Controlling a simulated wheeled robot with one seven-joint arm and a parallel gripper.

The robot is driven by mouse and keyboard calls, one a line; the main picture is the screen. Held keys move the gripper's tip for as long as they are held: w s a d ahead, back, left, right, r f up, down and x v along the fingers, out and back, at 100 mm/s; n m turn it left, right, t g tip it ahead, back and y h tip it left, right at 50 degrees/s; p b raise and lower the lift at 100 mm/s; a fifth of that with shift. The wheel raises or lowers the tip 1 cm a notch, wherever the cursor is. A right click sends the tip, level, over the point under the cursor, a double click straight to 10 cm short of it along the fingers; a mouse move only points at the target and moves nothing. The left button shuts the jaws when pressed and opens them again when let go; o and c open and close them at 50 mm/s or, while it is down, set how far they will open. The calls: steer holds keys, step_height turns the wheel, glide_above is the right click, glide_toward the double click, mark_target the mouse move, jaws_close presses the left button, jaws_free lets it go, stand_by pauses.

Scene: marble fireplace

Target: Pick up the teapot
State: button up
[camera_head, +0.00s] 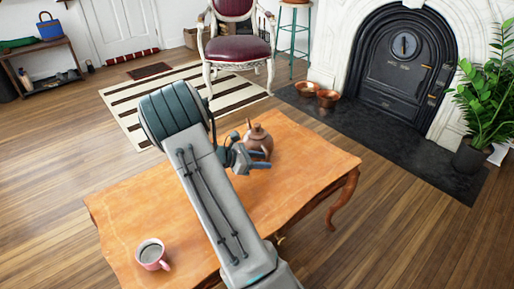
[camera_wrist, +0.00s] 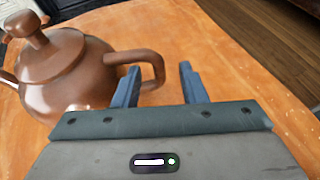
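The brown teapot (camera_head: 260,141) stands upright with its lid on, near the far edge of the wooden table (camera_head: 310,165). In the wrist view the teapot (camera_wrist: 70,75) fills the left side, with its handle (camera_wrist: 158,68) pointing right. My gripper (camera_head: 264,160) is at the teapot's near side in the head view. In the wrist view my gripper (camera_wrist: 159,75) is open, its two blue fingers apart. The handle's outer curve shows between the fingers, and the left finger overlaps part of the handle. I cannot tell whether a finger touches it.
A red chair (camera_head: 236,48) stands beyond the table. Copper bowls (camera_head: 327,98) sit by the fireplace (camera_head: 400,65), with a potted plant (camera_head: 484,115) at right. The tabletop right of the teapot is clear.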

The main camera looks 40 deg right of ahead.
steer(key=b+x, duration=0.2)
steer(key=x, duration=0.2)
steer(key=shift+f, duration=0.1)
steer(key=shift+d, duration=0.35)
jaws_close()
stand_by(0.8)
